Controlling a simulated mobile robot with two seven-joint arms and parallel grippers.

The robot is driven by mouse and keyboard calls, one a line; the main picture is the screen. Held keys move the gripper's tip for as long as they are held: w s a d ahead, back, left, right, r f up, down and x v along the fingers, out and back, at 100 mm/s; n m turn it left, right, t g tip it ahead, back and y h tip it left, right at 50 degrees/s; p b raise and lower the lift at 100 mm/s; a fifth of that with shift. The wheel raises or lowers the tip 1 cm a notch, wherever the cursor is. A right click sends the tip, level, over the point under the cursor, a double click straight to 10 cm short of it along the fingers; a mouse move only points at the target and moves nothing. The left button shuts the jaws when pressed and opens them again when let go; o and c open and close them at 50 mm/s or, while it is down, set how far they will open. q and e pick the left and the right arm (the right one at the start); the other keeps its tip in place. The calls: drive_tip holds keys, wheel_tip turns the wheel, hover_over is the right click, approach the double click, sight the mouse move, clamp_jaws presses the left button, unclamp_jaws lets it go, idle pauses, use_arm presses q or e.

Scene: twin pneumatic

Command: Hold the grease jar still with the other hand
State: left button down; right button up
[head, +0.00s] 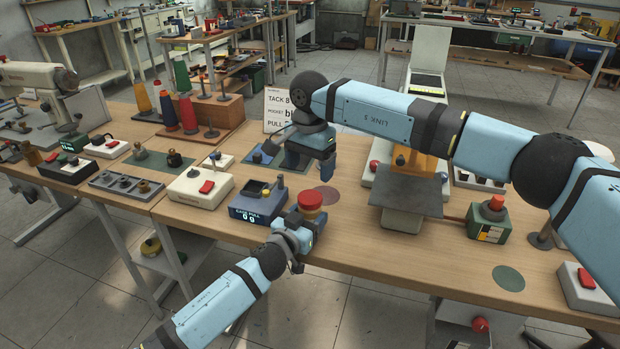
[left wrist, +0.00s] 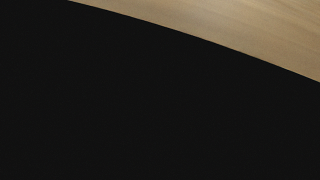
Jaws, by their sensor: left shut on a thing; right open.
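A small jar with a red lid (head: 311,200), which looks like the grease jar, is at the table's front edge. My left gripper (head: 303,224) is shut on it from the front, and the gripper hides part of its lower body. I cannot tell whether the jar rests on the table or is held just above it. My right gripper (head: 327,172) points down above the table, behind the jar and apart from it. It is open, and its fingertips are small in the view. In the left wrist view a black shape fills most of the picture, so the jar cannot be made out there.
The wooden table (head: 345,246) has a brown round patch (head: 326,195) behind the jar. A blue box with a display (head: 255,208) stands close to the left. A grey plate (head: 405,192) and a green box with a red knob (head: 488,219) stand to the right. The front middle is clear.

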sight(310, 197)
drive_tip(key=m, duration=0.6)
drive_tip(key=shift+m, duration=0.3)
drive_tip(key=m, duration=1)
drive_tip(key=shift+m, duration=0.3)
drive_tip(key=m, duration=1)
drive_tip(key=shift+m, duration=0.4)
drive_tip(key=m, duration=1.3)
drive_tip(key=shift+f+m, duration=0.25)
drive_tip(key=shift+m, duration=0.05)
wheel_tip(310, 197, down, 8)
drive_tip(key=shift+r, duration=0.2)
